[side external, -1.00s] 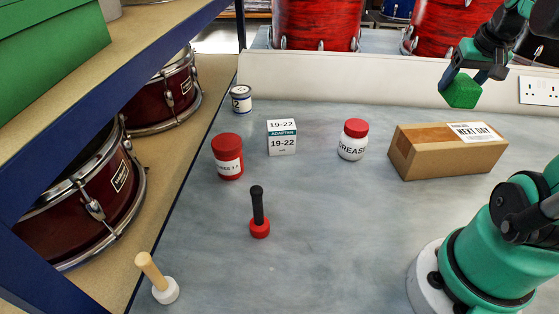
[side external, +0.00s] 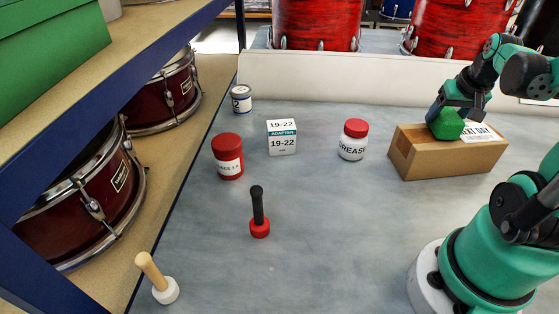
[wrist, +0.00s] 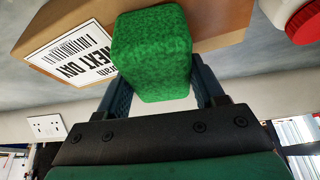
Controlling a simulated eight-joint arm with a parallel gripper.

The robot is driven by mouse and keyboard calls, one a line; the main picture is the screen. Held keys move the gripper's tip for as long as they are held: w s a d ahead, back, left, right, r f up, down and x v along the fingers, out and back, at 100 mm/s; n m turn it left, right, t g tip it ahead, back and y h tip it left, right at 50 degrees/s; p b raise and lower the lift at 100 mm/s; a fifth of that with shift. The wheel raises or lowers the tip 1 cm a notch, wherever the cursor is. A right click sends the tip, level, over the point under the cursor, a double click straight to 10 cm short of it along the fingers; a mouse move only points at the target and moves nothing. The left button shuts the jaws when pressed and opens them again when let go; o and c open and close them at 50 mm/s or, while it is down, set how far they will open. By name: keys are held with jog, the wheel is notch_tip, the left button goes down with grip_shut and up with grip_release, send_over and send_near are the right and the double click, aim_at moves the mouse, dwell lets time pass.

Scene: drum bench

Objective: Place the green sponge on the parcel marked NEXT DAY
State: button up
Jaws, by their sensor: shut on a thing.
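The green sponge (side external: 446,124) is between the fingers of my gripper (side external: 455,116), which is shut on it. In the side view the sponge is at the top face of the brown parcel (side external: 450,160), left of its label; I cannot tell whether it touches the parcel. The parcel's white label (side external: 480,134) reads NEXT DAY, partly covered by my gripper. In the wrist view the sponge (wrist: 152,55) is held between the two fingers, with the parcel (wrist: 215,18) behind it and the label (wrist: 75,55) to its left.
A white jar with a red lid marked GREASE (side external: 353,140) stands left of the parcel. Further left are a 19-22 adapter box (side external: 282,137), a red jar (side external: 228,156), a small tin (side external: 241,99) and a black-handled tool with a red base (side external: 259,212). The bench front middle is clear.

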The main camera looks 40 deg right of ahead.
jog(key=shift+f, duration=0.15)
jog(key=o, duration=1.2)
jog(key=v, duration=1.2)
jog(key=w+a+f+n+t+y, duration=0.1)
jog(key=w+a+f+n, duration=0.1)
jog(key=a, duration=0.5)
jog(key=w+a+f+n+t+y, duration=0.1)
jog(key=w+a+f+n, duration=0.1)
jog(key=w+a+n, duration=0.2)
jog(key=w+a+f+n+t+y, duration=0.1)
jog(key=w+a, duration=0.4)
jog(key=a, duration=0.5)
jog(key=shift+w+a+f+n+t, duration=0.1)
jog(key=shift+f+n+t, duration=0.15)
jog(key=shift+f+n, duration=0.25)
jog(key=shift+w+a+f+n+t, duration=0.1)
jog(key=shift+f+n+t, duration=0.15)
jog(key=shift+f+n, duration=0.3)
